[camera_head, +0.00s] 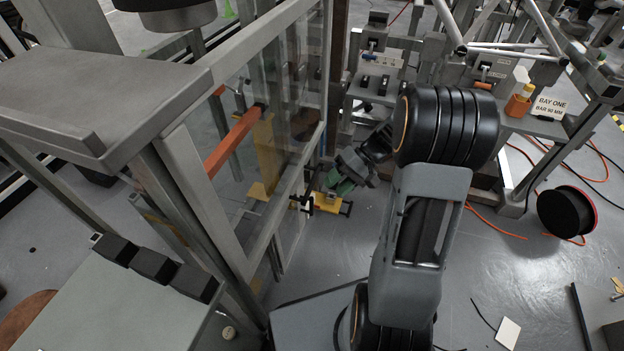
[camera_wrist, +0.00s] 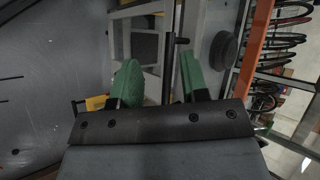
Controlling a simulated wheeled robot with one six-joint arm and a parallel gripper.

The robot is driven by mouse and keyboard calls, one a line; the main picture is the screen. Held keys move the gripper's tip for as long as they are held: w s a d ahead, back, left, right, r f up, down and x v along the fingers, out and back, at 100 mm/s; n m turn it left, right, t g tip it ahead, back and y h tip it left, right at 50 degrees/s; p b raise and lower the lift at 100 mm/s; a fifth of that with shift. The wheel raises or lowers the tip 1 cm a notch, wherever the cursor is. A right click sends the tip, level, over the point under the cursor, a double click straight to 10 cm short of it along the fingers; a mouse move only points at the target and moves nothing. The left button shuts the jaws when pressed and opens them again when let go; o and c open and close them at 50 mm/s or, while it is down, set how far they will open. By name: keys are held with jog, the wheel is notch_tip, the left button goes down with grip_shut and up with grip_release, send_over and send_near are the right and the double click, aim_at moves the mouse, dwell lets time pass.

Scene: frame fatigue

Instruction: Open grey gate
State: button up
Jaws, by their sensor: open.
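The grey gate (camera_head: 312,150) is a grey-framed clear panel left of centre in the head view. It looks closed, though I cannot be sure. A small black handle (camera_head: 306,202) sits on its near edge. My gripper (camera_head: 340,178), with green fingers, is just right of that edge, near the handle. In the wrist view my gripper (camera_wrist: 157,78) is open, with nothing clearly held. A thin dark upright bar (camera_wrist: 169,50) with a small side knob shows between the fingers, beyond them; I cannot tell if it is the handle.
An orange bar (camera_head: 232,140) and yellow parts show behind the panel. A grey table (camera_head: 95,95) stands at the left. A workbench with a BAY ONE sign (camera_head: 549,107) is at the right. A black cable reel (camera_head: 566,212) and cables lie on the floor.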

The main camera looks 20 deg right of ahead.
aim_at(312, 183)
jog(key=w+d+f+m+t+y+p, duration=0.1)
jog(key=w+d+f+t+y, duration=0.1)
jog(key=d+y, duration=0.15)
jog(key=w+d+f+m+t+y, duration=0.1)
jog(key=w+d+f+t+y, duration=0.1)
jog(key=d+t, duration=0.15)
jog(key=shift+g, duration=0.25)
jog(key=b+x, duration=0.1)
jog(key=x, duration=0.3)
jog(key=b+x, duration=0.1)
jog(key=x, duration=0.7)
jog(key=shift+w+a+f+b, duration=0.2)
jog(key=shift+w+f+b, duration=0.1)
jog(key=shift+f+b, duration=0.1)
jog(key=shift+r, duration=0.1)
jog(key=shift+c, duration=0.3)
grip_shut()
